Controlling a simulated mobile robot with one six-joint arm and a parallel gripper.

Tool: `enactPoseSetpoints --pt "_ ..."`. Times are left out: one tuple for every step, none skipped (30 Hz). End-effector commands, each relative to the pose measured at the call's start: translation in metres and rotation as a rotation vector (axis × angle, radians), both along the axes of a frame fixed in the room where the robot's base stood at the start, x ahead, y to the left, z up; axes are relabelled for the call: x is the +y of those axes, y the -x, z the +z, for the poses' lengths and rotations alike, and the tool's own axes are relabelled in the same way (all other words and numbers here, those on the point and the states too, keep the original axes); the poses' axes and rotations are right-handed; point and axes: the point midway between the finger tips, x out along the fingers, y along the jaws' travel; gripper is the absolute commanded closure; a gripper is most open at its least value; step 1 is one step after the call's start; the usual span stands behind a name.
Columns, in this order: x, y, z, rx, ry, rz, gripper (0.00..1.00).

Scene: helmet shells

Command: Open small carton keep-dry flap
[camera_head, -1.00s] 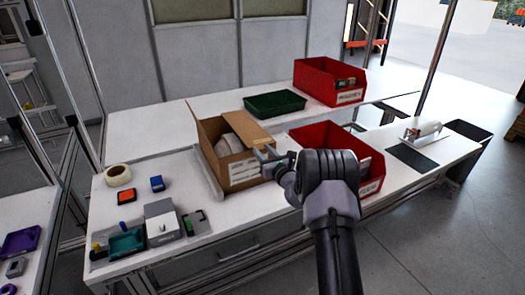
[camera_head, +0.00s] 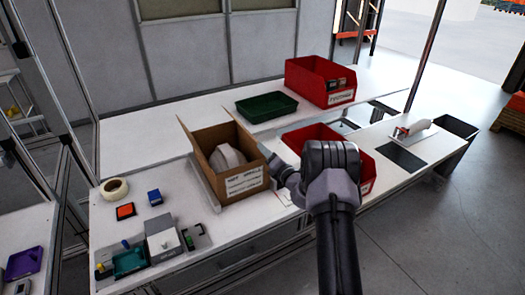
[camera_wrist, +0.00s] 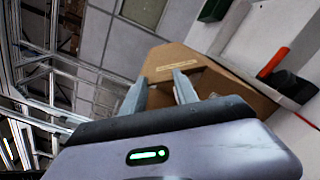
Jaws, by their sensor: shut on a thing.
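The small brown carton (camera_head: 222,187) stands on the white bench, with white labels on its front. Its left flap (camera_head: 192,142) stands up, tilted outward. The top is uncovered and a pale shell (camera_head: 228,158) shows inside. My gripper (camera_head: 271,157) is at the carton's right side, with its fingertips partly hidden by my wrist. In the wrist view my gripper (camera_wrist: 160,83) has its two fingers against brown cardboard (camera_wrist: 172,60), and it is shut on the flap. The exact contact at the fingertips is hard to see.
A red bin (camera_head: 318,139) is close behind my wrist, and another red bin (camera_head: 318,82) stands at the back. A green tray (camera_head: 267,107) is behind the carton. Tape (camera_head: 115,188) and small tools lie to the left. A grey mat (camera_head: 404,157) lies at the right.

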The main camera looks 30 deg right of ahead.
Motion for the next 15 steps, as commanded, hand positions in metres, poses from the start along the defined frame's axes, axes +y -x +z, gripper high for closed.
enactPoseSetpoints --pt "-0.003 0.000 0.005 0.002 -0.039 -0.001 1.00" --pt "-0.005 0.000 0.006 0.003 -0.068 -0.001 1.00" --pt "-0.008 0.000 0.008 0.004 -0.105 -0.001 1.00" --pt "-0.009 0.000 0.008 0.004 -0.133 -0.001 1.00" --pt "-0.011 0.000 0.009 0.006 -0.161 0.000 1.00" --pt "-0.014 -0.001 0.011 0.007 -0.200 0.000 1.00" --pt "-0.016 -0.001 0.011 0.008 -0.229 -0.001 1.00" --pt "-0.018 -0.001 0.012 0.007 -0.257 -0.001 1.00" --pt "-0.021 -0.001 0.013 0.009 -0.295 -0.002 1.00" --pt "-0.023 -0.001 0.013 0.010 -0.324 -0.002 1.00" --pt "-0.025 -0.001 0.014 0.011 -0.352 -0.002 1.00" --pt "-0.028 -0.001 0.014 0.012 -0.388 -0.001 1.00" --pt "-0.030 -0.001 0.015 0.014 -0.416 0.000 1.00" --pt "-0.032 -0.001 0.015 0.015 -0.444 0.000 1.00" --pt "-0.035 -0.001 0.015 0.016 -0.480 0.000 1.00"
